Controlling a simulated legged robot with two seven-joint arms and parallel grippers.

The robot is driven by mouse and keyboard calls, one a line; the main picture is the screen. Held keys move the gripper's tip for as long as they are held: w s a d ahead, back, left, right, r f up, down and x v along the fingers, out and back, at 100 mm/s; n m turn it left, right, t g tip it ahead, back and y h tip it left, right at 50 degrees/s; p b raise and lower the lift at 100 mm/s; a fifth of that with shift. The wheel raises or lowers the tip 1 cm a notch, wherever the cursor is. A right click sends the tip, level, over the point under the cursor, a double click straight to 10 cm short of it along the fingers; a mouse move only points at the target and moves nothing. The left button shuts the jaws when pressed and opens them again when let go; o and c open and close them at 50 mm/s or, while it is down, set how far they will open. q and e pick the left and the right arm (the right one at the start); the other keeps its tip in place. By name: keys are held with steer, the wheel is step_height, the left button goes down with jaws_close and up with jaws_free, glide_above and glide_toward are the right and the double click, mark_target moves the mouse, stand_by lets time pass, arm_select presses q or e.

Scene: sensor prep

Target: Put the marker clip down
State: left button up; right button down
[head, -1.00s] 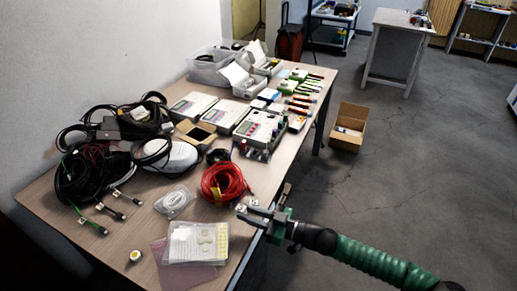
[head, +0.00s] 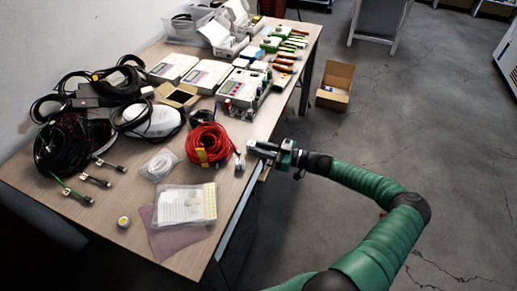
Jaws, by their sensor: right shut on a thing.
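My right gripper (head: 256,150) reaches in from the right over the table's right edge, just right of the red cable coil. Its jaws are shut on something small. A small grey-and-white piece (head: 239,163) shows at the fingertips, close to the tabletop. It looks like the marker clip, but it is too small to make out, and I cannot tell whether it touches the table (head: 230,180). My left gripper is out of view.
The red cable coil (head: 208,147) lies just left of the gripper. A clear bag (head: 187,205) on a pink sheet (head: 175,240) lies at the front. A circuit board device (head: 240,92) stands behind. Black cables (head: 65,145) fill the left. Bare tabletop shows near the front right edge.

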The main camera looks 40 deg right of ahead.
steer(key=c, duration=1.2)
jaws_free()
steer(key=shift+c, duration=0.2)
steer(key=shift+s+r, duration=0.1)
steer(key=v, duration=1.1)
steer(key=shift+s+d, duration=0.2)
steer(key=shift+s, duration=0.15)
